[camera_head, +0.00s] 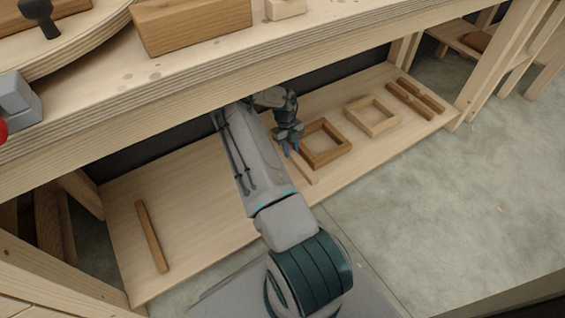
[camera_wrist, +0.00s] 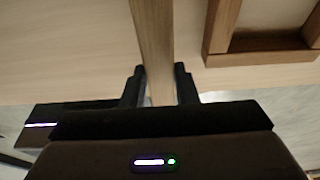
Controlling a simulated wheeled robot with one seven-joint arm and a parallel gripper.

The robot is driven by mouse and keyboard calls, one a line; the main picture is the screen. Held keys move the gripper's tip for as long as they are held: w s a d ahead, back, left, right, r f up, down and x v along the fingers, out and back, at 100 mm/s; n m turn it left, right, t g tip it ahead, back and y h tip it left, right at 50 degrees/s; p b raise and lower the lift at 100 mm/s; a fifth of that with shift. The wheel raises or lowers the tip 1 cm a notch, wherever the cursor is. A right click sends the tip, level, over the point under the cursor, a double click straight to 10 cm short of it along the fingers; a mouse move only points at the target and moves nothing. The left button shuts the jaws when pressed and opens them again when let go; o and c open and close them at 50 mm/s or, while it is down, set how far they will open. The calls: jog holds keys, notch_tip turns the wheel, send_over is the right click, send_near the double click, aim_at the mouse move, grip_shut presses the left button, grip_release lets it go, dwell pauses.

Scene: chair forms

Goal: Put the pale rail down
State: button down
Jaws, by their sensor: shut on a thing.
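The pale rail (camera_head: 304,168) is at the lower shelf, just left of the brown square frame. In the wrist view the rail (camera_wrist: 152,40) runs lengthwise away from me, between the two dark fingers. My gripper (camera_head: 291,148) points down and is shut on the rail; its fingers also show in the wrist view (camera_wrist: 160,78). The rail is at or very near the shelf board (camera_head: 200,205); I cannot tell whether it touches. Part of the rail is hidden by my gripper and arm.
The brown frame (camera_head: 342,151) lies close to the right of the rail. A paler frame (camera_head: 385,126) and brown rails (camera_head: 414,101) lie farther right. A brown rail (camera_head: 151,237) lies far left. The workbench top (camera_head: 195,75) overhangs the shelf. The shelf's left middle is clear.

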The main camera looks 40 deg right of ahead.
jog(key=a+f, duration=0.1)
jog(key=a, duration=0.1)
jog(key=w+a+f+b, duration=0.1)
jog(key=a, duration=0.1)
jog(key=w+a+f+b, duration=0.1)
jog(key=f, duration=0.1)
jog(key=shift+a, duration=0.4)
jog(key=shift+f+b, duration=0.95)
jog(key=shift+f, duration=0.9)
jog(key=shift+f, duration=0.15)
jog(key=c, duration=1.1)
grip_release()
jog(key=shift+c, duration=0.2)
jog(key=p+v, duration=0.5)
jog(key=v, duration=0.7)
